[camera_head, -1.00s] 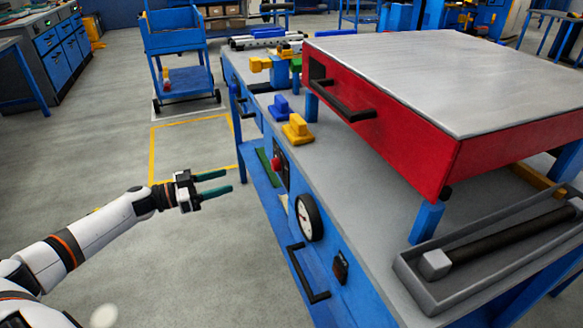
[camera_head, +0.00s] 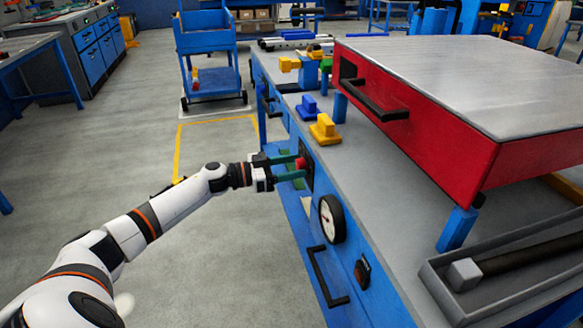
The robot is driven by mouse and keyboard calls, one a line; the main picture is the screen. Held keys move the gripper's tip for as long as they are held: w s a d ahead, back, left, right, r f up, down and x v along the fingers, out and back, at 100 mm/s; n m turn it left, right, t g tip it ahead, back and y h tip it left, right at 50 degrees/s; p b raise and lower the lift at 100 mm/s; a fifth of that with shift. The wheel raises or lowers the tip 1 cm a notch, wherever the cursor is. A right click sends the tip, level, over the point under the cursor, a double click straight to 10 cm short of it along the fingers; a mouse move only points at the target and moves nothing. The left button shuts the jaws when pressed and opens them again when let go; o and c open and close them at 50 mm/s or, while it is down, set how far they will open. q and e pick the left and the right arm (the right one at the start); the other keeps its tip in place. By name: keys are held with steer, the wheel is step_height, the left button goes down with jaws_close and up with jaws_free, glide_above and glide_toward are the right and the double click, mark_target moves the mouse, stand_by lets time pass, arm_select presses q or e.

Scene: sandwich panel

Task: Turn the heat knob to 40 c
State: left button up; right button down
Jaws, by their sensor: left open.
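A red knob (camera_head: 301,163) sits on a dark plate on the blue front panel of the workbench. My left gripper (camera_head: 299,167) has its two green fingers open, one above and one below the knob as seen here. I cannot tell whether the fingers touch it. The fingers partly hide the knob, and its markings are too small to read. A round white gauge with a black rim (camera_head: 332,218) is on the same panel, nearer to me. My right gripper is out of view.
A black handle (camera_head: 326,278) and a small switch (camera_head: 362,272) are lower on the panel. A red press with a grey top (camera_head: 440,130) stands on the bench (camera_head: 375,190). Yellow (camera_head: 325,130) and blue (camera_head: 308,106) blocks stand near the bench edge.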

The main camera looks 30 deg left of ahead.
arm_select(q)
steer(key=c, duration=1)
steer(key=shift+o, duration=0.2)
